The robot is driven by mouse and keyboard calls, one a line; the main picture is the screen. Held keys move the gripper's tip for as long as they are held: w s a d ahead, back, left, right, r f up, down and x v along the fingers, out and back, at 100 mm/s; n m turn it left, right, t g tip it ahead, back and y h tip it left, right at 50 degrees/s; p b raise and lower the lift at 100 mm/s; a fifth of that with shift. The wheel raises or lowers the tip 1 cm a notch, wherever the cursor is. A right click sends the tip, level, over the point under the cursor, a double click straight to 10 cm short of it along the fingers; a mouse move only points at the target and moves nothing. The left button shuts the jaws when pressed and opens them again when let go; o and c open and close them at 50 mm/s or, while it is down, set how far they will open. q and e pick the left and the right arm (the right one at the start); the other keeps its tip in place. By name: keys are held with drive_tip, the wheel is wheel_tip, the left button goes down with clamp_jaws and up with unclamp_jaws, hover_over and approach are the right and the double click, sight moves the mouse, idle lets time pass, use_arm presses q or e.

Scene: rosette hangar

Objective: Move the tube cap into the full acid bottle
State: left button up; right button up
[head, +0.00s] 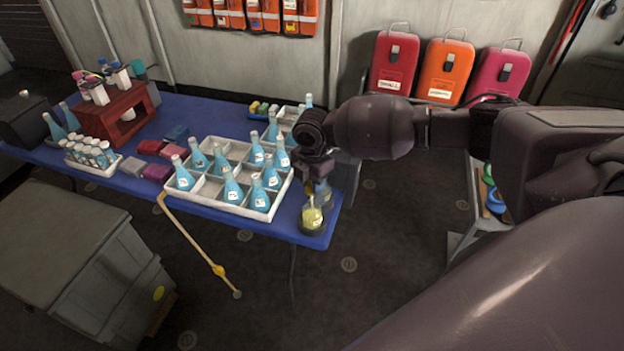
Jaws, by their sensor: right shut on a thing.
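My right gripper (316,186) is at the table's front right corner, pointing down. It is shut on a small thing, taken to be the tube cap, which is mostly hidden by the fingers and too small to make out. Just below the fingers stands a flask with yellow liquid (312,218), which looks like the full acid bottle. It is upright on a dark round base at the table edge. I cannot tell whether the held thing touches the flask's neck. My left gripper is out of view.
A white divided tray (208,203) with several blue flasks stands left of the gripper on the blue table (215,118). A tube rack (93,158), a red stand (110,118) and small coloured boxes (157,172) are farther left. A yellow-jointed cane (218,270) leans at the front edge.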

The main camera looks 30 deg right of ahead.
drive_tip(key=shift+f, duration=0.1)
idle(0.3)
drive_tip(key=shift+f, duration=0.2)
drive_tip(key=shift+f+b, duration=0.4)
drive_tip(key=shift+f, duration=0.4)
drive_tip(key=shift+f+b, duration=0.5)
drive_tip(key=shift+f, duration=0.8)
drive_tip(key=o, duration=0.9)
drive_tip(key=shift+o, duration=0.7)
drive_tip(key=o, duration=0.4)
